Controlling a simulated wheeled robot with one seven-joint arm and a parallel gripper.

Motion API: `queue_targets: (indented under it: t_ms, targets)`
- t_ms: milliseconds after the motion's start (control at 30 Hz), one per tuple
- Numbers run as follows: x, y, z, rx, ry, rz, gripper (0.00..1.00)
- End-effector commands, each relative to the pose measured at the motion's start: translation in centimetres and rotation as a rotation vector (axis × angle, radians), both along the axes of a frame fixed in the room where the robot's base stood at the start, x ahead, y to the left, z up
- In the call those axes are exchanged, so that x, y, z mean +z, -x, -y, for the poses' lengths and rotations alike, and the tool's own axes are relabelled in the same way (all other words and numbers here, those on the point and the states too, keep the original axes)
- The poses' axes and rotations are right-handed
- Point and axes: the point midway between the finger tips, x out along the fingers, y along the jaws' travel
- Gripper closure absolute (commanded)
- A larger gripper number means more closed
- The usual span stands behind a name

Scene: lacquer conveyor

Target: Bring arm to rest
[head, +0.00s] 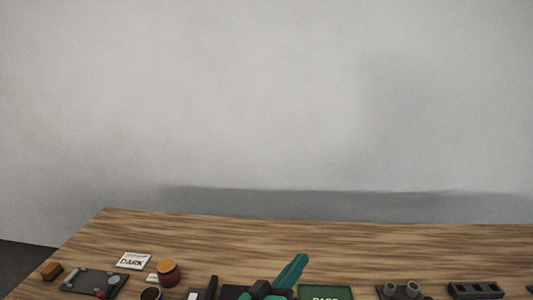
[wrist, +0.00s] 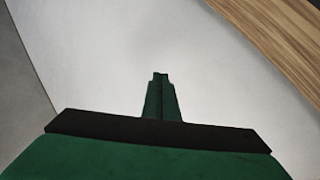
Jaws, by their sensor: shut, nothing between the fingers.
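My gripper (wrist: 160,78) shows in the wrist view as two green fingers pressed together, with nothing between them. Behind the fingers in that view is plain pale grey wall. In the head view, part of my green and black arm shows at the bottom edge, in front of the wooden table (head: 300,238). The table's wood also shows at the top right of the wrist view (wrist: 280,35). No object touches the fingers.
The table's back strip is clear.

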Motion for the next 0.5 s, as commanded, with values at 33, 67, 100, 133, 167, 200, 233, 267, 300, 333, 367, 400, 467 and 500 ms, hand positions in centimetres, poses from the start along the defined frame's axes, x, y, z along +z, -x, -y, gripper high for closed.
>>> queue_targets:
  t_ms: [33,67,100,133,167,200,233,267,300,333,367,400,467,500]
  targets:
    - [-0.2,0.1,0.4,0.02,0.046,0.011,1.0]
    - [-0.3,0.1,0.5,0.035,0.068,0.019,1.0]
    - [-0.4,0.1,0.4,0.058,0.095,0.029,1.0]
    - [-0.6,0.1,0.4,0.075,0.116,0.036,1.0]
    - [-0.9,0.2,0.4,0.093,0.135,0.041,1.0]
    - [-1.3,0.3,0.3,0.118,0.159,0.045,1.0]
    - [-1.6,0.4,0.2,0.137,0.176,0.05,1.0]
    - [-2.0,0.6,0.2,0.156,0.19,0.051,1.0]
    - [-2.6,0.8,0.1,0.182,0.209,0.053,1.0]
    - [-3.0,1.0,0.0,0.202,0.222,0.054,1.0]
    - [-3.6,1.2,-0.1,0.222,0.233,0.053,1.0]
    - [-4.3,1.6,-0.2,0.248,0.246,0.05,1.0]
    - [-5.6,2.2,-0.4,0.29,0.26,0.045,1.0]
    - [-6.6,2.7,-0.6,0.318,0.268,0.038,1.0]
